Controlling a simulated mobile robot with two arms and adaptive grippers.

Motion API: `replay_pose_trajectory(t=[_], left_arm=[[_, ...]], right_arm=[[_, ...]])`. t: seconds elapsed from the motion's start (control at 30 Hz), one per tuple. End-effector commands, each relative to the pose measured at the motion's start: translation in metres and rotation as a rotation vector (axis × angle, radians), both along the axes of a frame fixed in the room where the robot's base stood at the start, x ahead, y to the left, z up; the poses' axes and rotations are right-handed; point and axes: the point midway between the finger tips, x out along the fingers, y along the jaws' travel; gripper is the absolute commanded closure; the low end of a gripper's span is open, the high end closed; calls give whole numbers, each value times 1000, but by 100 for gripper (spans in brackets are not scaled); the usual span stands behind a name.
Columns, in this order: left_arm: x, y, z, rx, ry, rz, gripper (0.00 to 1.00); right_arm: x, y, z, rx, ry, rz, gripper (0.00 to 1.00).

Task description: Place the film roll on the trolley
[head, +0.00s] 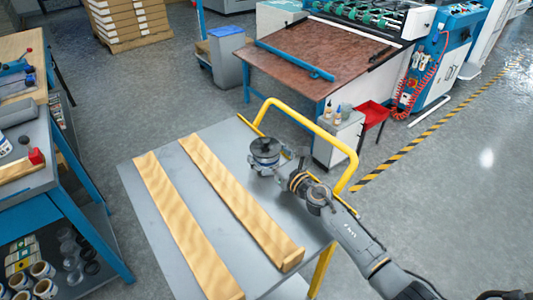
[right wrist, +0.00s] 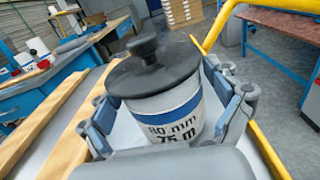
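The film roll (head: 265,152) is a short white cylinder with a blue band and a dark lid with a knob. It is upright at the handle end of the grey trolley top (head: 222,232). I cannot tell whether it rests on the top or hangs just above. In the right wrist view the roll (right wrist: 168,112) reads "80 mm 75 m" and stands between the fingers of my right gripper (right wrist: 168,105). In the head view this gripper (head: 270,168) reaches it from the lower right. Whether both fingers press on it is unclear. My left gripper is out of view.
Two long wooden strips (head: 235,200) (head: 180,220) lie along the trolley top, left of the roll. The trolley's yellow handle (head: 318,128) rises just behind the roll. A blue workbench (head: 75,215) stands at left, a laminating machine (head: 315,62) at the back. Bare trolley top lies between the strips.

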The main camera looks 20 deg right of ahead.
Motion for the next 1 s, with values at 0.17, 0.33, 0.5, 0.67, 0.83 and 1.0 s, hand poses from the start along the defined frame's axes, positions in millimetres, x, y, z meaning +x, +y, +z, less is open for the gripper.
replay_pose_trajectory(t=[0.17,0.33,0.5,0.67,0.83,1.0], left_arm=[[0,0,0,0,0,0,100],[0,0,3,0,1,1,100],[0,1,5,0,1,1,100],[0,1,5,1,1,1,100],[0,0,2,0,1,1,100],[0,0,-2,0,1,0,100]], right_arm=[[0,0,0,0,0,0,7],[0,0,3,0,0,0,7],[-19,-7,2,-3,1,-1,7],[-52,-19,1,-4,3,1,7],[-84,-30,1,-2,2,1,7],[-104,-38,1,-2,2,0,7]])
